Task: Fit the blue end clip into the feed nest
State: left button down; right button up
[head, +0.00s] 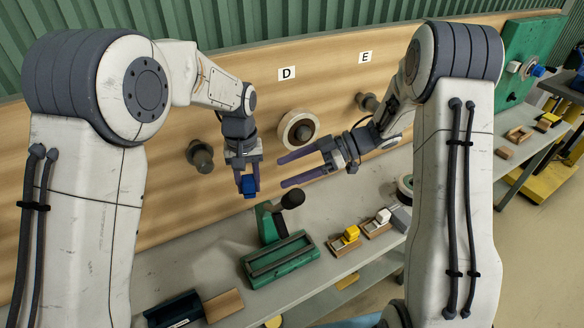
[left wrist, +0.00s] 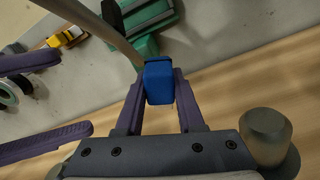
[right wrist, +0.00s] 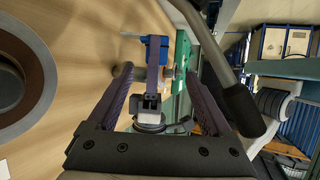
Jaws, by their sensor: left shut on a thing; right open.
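The blue end clip (head: 249,187) is held between the fingertips of my left gripper (head: 249,180), in the air in front of the wooden board. In the left wrist view the blue clip (left wrist: 159,80) sits squarely between the two purple fingers. It also shows beside a purple finger in the right wrist view (right wrist: 166,46). My right gripper (head: 285,170) is open and empty, just right of the left one, its fingers pointing left. A green fixture (head: 280,262) with a long slot stands on the bench below. I cannot tell whether it contains the feed nest.
The wooden board (head: 330,95) carries a white-rimmed disc (head: 285,130) and a dark peg (head: 199,155). A black knob (head: 292,198) rises behind the green fixture.

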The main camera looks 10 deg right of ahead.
aim_at(245, 188)
jog(key=x, duration=1.2)
jog(key=shift+r, duration=0.1)
pick_arm(q)
jog(key=shift+w, duration=0.15)
pick_arm(e)
jog(key=shift+s, duration=0.15)
grip_shut()
pick_arm(q)
jog(key=shift+c, duration=2.2)
grip_release()
jog(key=shift+r, duration=0.15)
